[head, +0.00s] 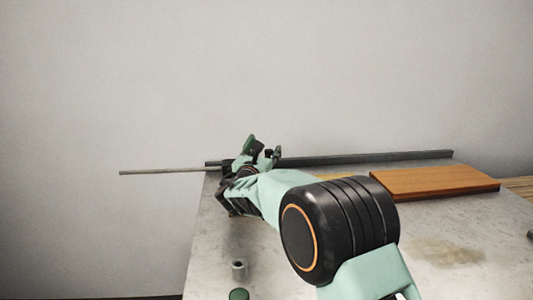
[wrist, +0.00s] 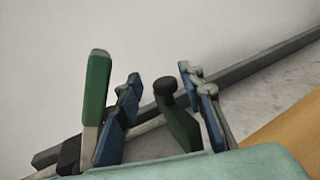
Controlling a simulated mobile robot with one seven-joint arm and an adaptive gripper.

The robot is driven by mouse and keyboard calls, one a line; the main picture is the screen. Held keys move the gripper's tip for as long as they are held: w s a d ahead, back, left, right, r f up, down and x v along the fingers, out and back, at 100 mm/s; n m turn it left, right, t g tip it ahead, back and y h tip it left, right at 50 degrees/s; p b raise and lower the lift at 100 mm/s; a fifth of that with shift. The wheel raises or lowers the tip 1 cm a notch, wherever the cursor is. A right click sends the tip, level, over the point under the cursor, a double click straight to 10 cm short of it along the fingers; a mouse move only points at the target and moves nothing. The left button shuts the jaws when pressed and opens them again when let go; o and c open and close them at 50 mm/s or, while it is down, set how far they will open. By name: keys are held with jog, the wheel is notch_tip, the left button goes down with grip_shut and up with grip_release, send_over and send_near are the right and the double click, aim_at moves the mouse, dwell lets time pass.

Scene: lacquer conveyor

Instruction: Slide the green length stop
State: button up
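A bright green upright plate (wrist: 97,88) with a black block at its foot stands at the left in the wrist view, just outside my left finger. It also shows in the head view (head: 249,144). A dark green piece with a black knob (wrist: 177,115) stands between my fingers, nearer the right one. I cannot tell whether the plate and the knobbed piece are one stop. My gripper (wrist: 160,95) is open, its blue-padded fingers apart, with a gap at the left of the knobbed piece. My arm hides the feet of these parts in the head view.
A dark rail (head: 365,157) runs along the table's back edge. A thin rod (head: 165,171) juts left past the table. A wooden board (head: 435,182) lies at the right. A small grey cylinder (head: 239,269) and a green round thing (head: 239,294) are at the front left.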

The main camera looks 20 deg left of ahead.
jog(key=s, duration=0.4)
jog(key=s+d, duration=0.1)
jog(key=s, duration=0.3)
jog(key=s+d, duration=0.1)
jog(key=s, duration=0.3)
dwell(0.3)
